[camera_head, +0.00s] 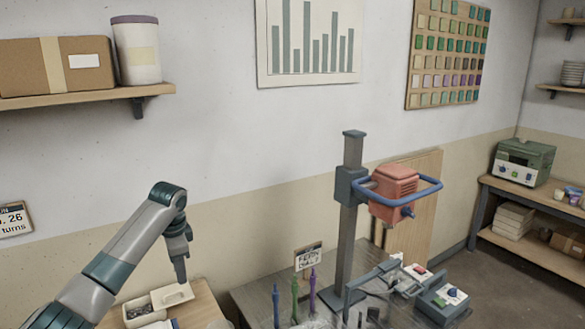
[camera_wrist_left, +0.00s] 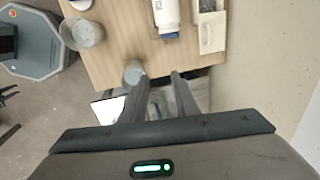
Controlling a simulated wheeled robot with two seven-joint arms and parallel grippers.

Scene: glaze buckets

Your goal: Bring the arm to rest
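My left arm reaches in from the lower left in the head view. Its gripper (camera_head: 181,272) points down above the small wooden table (camera_head: 203,310), near a white tray with a lid. In the left wrist view my left gripper (camera_wrist_left: 158,77) has its two fingers apart with nothing held between them. A small grey cup (camera_wrist_left: 134,72) shows by the left fingertip, at the table's edge. Whether the finger touches it I cannot tell. My right gripper is in neither view.
A mixer with a red head (camera_head: 395,185) and blue ring stands on the grey bench to the right. Green, purple and blue tools stand before it. The wrist view shows a white bottle (camera_wrist_left: 166,14), a larger cup (camera_wrist_left: 86,32) and a tray (camera_wrist_left: 212,32) on the table.

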